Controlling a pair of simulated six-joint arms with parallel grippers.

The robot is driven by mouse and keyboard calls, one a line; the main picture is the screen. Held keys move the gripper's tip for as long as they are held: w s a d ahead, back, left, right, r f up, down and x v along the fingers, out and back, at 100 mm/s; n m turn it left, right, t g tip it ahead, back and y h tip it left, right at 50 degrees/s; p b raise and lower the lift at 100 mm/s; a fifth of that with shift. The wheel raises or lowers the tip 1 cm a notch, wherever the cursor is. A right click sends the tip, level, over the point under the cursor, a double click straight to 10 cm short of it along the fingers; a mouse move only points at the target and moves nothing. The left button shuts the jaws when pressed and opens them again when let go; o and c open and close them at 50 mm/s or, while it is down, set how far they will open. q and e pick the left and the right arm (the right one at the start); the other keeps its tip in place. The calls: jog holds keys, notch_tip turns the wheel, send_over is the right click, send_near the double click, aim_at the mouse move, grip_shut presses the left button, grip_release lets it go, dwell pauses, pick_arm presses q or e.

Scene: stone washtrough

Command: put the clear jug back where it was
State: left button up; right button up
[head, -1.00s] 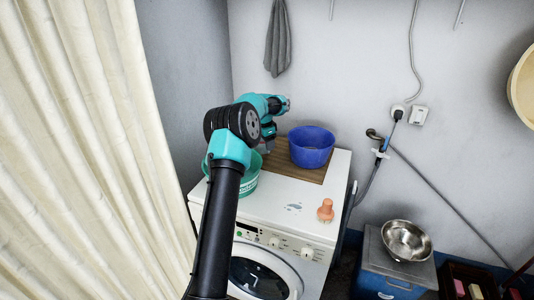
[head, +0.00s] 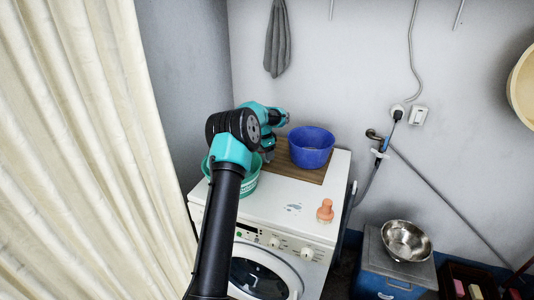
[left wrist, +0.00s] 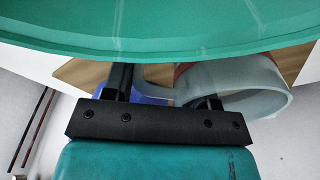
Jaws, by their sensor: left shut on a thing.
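The clear jug (left wrist: 238,88) shows in the left wrist view as a translucent, whitish, round-mouthed body with a reddish patch inside, and its handle runs between my fingers. My left gripper (left wrist: 165,88) is shut on the jug. In the head view my left gripper (head: 268,153) is low over the left part of the wooden board (head: 283,163), left of the blue bowl (head: 311,147). The jug is hidden there behind my arm, and I cannot tell whether it touches the board. My right gripper is not in view.
A green tub (head: 246,188) stands at the washing machine's left edge, partly behind my arm; its wall (left wrist: 170,30) fills the top of the left wrist view. An orange brush-like object (head: 325,211) stands front right.

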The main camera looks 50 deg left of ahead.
pick_arm(q)
jog(key=o, duration=1.3)
jog(key=shift+f, duration=0.1)
jog(key=r, duration=0.4)
jog(key=s+r, duration=0.1)
jog(key=r, duration=0.7)
jog(key=shift+s+a+r, duration=0.1)
jog(key=shift+s+a, duration=0.2)
jog(key=shift+a, duration=0.05)
